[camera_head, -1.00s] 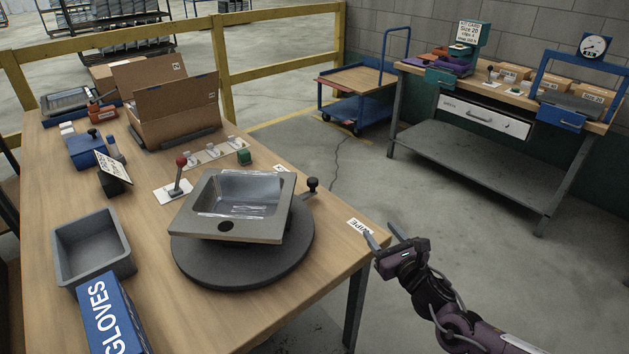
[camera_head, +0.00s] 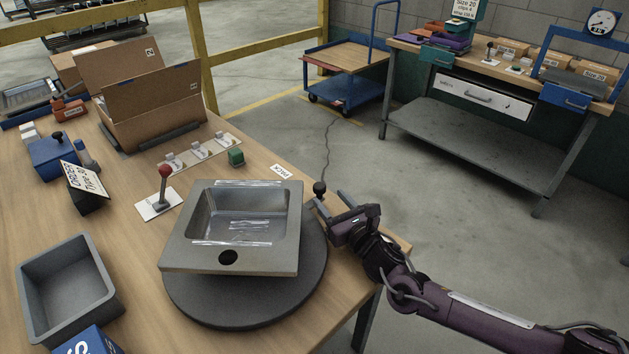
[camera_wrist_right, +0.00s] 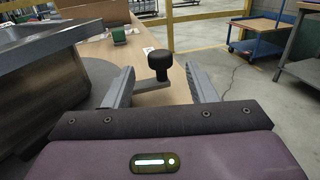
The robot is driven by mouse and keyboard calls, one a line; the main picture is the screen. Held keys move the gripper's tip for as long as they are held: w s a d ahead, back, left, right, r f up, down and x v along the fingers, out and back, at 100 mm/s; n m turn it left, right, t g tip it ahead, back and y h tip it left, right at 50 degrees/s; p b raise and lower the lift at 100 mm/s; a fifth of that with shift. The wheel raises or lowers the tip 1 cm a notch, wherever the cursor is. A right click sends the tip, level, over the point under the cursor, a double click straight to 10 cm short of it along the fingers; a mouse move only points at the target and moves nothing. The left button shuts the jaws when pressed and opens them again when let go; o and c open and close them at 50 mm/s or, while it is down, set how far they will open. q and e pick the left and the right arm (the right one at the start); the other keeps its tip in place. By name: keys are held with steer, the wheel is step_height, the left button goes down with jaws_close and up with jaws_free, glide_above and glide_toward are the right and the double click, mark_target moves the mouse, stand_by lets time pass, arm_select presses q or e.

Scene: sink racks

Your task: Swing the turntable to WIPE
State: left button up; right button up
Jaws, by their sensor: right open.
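The dark round turntable (camera_head: 310,290) lies near the table's right edge with a grey metal sink (camera_head: 245,262) on it. Its handle ends in a black knob (camera_head: 319,188) at the turntable's far right side. A PACK label (camera_head: 281,172) lies on the table behind the knob; the WIPE label is hidden now. My right gripper (camera_head: 330,204) is open at the knob. In the right wrist view the knob (camera_wrist_right: 160,64) stands between the two open fingers, and I see a gap on each side of it. My left gripper is not in view.
A red-knobbed lever (camera_head: 165,172), a row of small switches (camera_head: 198,152) and a green block (camera_head: 236,157) stand behind the sink. A grey bin (camera_head: 68,285) is at front left. An open cardboard box (camera_head: 150,110) is at the back. Floor right of the table is clear.

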mark_target(323, 191)
steer(key=x, duration=0.5)
steer(key=shift+w+a, duration=0.2)
steer(key=shift+w, duration=0.15)
steer(key=shift+w+a, duration=0.1)
steer(key=shift+w, duration=0.15)
steer(key=shift+w+r, duration=0.1)
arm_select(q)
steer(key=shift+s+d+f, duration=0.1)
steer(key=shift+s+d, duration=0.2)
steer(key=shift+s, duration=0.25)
arm_select(e)
jaws_close()
